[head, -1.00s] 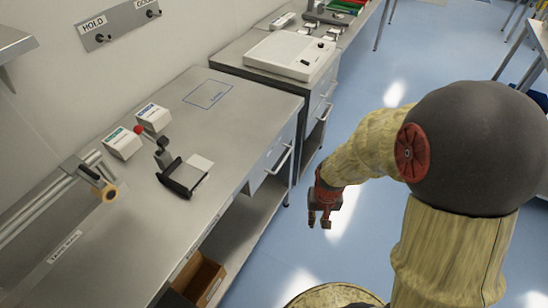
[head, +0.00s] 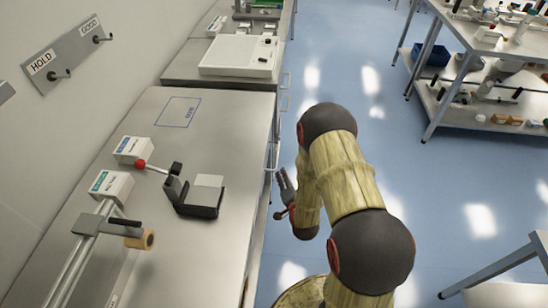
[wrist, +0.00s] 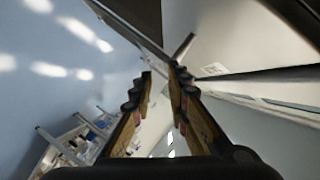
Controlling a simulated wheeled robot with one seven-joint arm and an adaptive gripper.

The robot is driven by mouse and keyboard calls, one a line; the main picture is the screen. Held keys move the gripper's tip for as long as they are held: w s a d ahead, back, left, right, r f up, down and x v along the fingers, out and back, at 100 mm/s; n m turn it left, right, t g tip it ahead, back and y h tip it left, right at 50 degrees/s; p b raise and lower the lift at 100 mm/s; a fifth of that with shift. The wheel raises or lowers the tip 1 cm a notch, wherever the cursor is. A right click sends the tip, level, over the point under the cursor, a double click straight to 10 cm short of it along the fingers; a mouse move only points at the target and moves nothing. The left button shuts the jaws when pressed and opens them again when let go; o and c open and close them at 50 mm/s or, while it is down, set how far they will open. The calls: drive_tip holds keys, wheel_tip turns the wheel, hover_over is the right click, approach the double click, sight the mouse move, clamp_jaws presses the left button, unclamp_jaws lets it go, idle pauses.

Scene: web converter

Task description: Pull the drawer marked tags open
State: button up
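The drawer handle (head: 271,169) is a thin metal bar on the aisle side of the steel bench. My gripper (head: 283,178) is beside this handle, its fingertips close to it. In the wrist view my gripper (wrist: 160,76) has its two fingers apart, with a narrow gap and nothing seen between them. The handle (wrist: 130,26) shows there as a grey bar whose bend lies just past the right fingertip; I cannot tell if they touch. A small pale label (wrist: 213,70) is on the drawer front, too small to read. The drawer looks shut.
The bench top (head: 232,130) carries a black fixture (head: 193,200) with a grey block, two white boxes and a rail with a roll. A further cabinet with a white tray (head: 238,56) stands beyond. Shelving (head: 480,90) is across the aisle. Blue floor is clear between.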

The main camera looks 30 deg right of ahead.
sight(277, 155)
drive_tip(key=shift+m+t, duration=0.4)
drive_tip(key=b+x, duration=0.1)
drive_tip(key=x, duration=0.3)
drive_tip(key=r+b+x, duration=0.1)
drive_tip(key=x, duration=0.3)
drive_tip(key=r+x, duration=0.1)
drive_tip(key=x, duration=0.3)
drive_tip(key=shift+w+d+b, duration=0.15)
drive_tip(key=shift+w+b, duration=0.05)
drive_tip(key=shift+b, duration=0.2)
drive_tip(key=shift+c, duration=0.4)
clamp_jaws()
drive_tip(key=shift+f, duration=0.1)
